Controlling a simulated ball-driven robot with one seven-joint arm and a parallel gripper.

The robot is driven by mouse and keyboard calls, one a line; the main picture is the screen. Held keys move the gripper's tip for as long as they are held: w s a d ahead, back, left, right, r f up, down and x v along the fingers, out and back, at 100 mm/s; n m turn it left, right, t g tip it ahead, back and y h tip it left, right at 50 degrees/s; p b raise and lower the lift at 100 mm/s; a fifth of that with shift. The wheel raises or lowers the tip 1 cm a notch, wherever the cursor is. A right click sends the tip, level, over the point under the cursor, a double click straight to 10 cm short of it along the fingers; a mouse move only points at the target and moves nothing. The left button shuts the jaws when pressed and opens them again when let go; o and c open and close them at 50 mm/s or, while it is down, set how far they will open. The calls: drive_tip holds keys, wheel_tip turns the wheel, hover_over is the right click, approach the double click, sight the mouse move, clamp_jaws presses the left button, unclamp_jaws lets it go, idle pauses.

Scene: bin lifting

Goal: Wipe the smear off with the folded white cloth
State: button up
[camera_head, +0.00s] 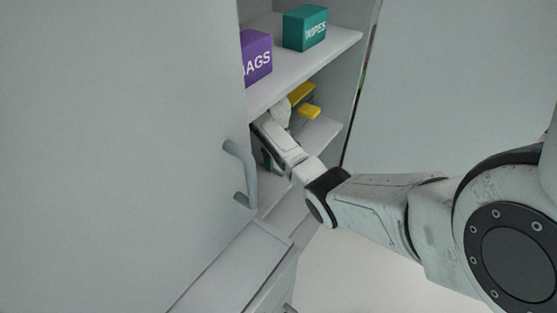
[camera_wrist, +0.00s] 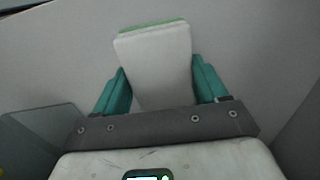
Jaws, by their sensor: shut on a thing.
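My gripper (camera_wrist: 162,75) is shut on the folded white cloth (camera_wrist: 155,65), which sits between its two teal fingers in the wrist view. The cloth has a green strip along its far edge. Beyond it is a plain grey surface (camera_wrist: 245,45); I cannot tell whether the cloth touches it. In the head view my arm reaches into the cabinet, and its end is mostly hidden behind the door, so the cloth cannot be made out there. I see no smear in either view.
A large grey door (camera_head: 120,130) with a bar handle (camera_head: 238,172) fills the left. On the upper shelf (camera_head: 325,48) stand a purple BAGS box (camera_head: 257,58) and a teal WIPES box (camera_head: 305,28). Yellow items (camera_head: 309,111) lie on the shelf below, close to my arm.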

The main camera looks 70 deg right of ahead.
drive_tip(key=shift+w+d+b, duration=0.25)
drive_tip(key=shift+w+b, duration=0.05)
drive_tip(key=shift+w, duration=0.2)
drive_tip(key=shift+s+d+f+b, duration=0.1)
drive_tip(key=shift+s+d+b, duration=0.1)
drive_tip(key=shift+d+b, duration=0.5)
drive_tip(key=shift+s+d+f+b, duration=0.1)
drive_tip(key=shift+s+d+b, duration=0.15)
drive_tip(key=shift+d+b, duration=0.45)
drive_tip(key=shift+s+d+f+b, duration=0.15)
drive_tip(key=shift+d+b, duration=0.3)
drive_tip(key=shift+d, duration=0.5)
drive_tip(key=shift+s+d+r+b, duration=0.1)
drive_tip(key=shift+s+d+b, duration=0.1)
drive_tip(key=shift+d+b, duration=0.4)
drive_tip(key=shift+s+d+r+b, duration=0.15)
drive_tip(key=shift+d+b, duration=0.25)
drive_tip(key=shift+d, duration=0.3)
drive_tip(key=d+b, duration=0.2)
drive_tip(key=b, duration=0.1)
drive_tip(key=shift+s+d+f, duration=0.1)
drive_tip(key=shift+s+d, duration=0.2)
drive_tip(key=shift+d, duration=0.1)
drive_tip(key=shift+s+d+b, duration=0.1)
drive_tip(key=shift+d+b, duration=0.3)
drive_tip(key=shift+b, duration=0.1)
drive_tip(key=shift+a, duration=0.1)
